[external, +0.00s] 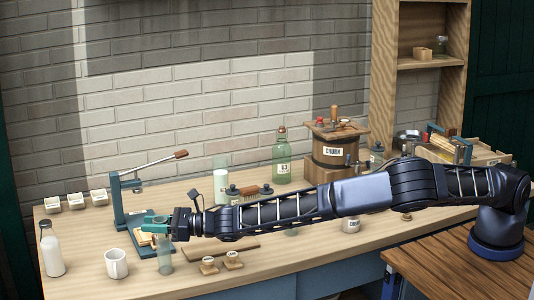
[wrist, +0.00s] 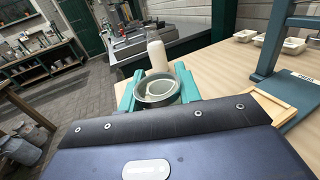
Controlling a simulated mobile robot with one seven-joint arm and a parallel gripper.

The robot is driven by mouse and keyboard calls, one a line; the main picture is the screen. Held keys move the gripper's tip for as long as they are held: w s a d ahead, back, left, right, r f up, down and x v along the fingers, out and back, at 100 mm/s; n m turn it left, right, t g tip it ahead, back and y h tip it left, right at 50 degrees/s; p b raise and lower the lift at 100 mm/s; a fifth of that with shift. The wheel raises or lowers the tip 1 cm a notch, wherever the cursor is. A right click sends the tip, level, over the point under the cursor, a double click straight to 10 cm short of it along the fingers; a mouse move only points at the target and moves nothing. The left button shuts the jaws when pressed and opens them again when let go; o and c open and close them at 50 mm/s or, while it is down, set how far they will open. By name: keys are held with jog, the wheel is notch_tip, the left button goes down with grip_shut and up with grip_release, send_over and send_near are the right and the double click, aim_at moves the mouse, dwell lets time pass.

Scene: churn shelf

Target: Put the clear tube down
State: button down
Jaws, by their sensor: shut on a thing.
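The clear tube (external: 165,259) hangs upright below my gripper, near the front left of the wooden bench. My gripper (external: 155,228) has teal fingers and is shut on the tube near its top. In the wrist view, the round rim of the tube (wrist: 158,92) shows between the two teal fingers (wrist: 156,85). I cannot tell whether the tube's bottom touches the bench top. The dark wrist housing hides the tube's lower part in the wrist view.
A blue lever press (external: 118,205) stands just behind my gripper. A white mug (external: 116,264) and a milk bottle (external: 52,250) stand to the left. A green bottle (external: 282,160) and a churn (external: 333,152) are farther back.

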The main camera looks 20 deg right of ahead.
jog(key=c, duration=1)
grip_release()
jog(key=v, duration=1.2)
